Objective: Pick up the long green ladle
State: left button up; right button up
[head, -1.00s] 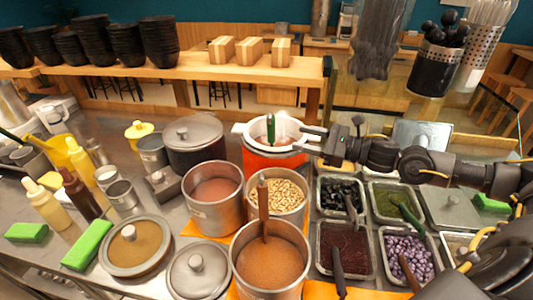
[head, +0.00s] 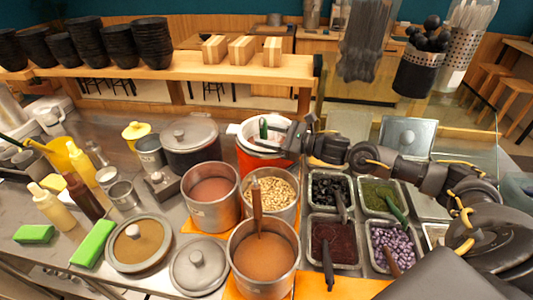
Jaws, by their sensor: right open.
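My left gripper is not in view.
A topping tray (head: 370,187) at right holds another green-handled spoon (head: 398,211). A lidded dark pot (head: 192,150) is to the left. A wooden shelf (head: 195,68) runs behind.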

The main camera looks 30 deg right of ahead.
jog(key=shift+x, duration=0.9)
jog(key=shift+s, duration=0.1)
grip_shut()
notch_tip(320, 180, up, 9)
jog(key=b, duration=0.3)
jog(key=shift+f, duration=0.1)
jog(key=shift+r, duration=0.65)
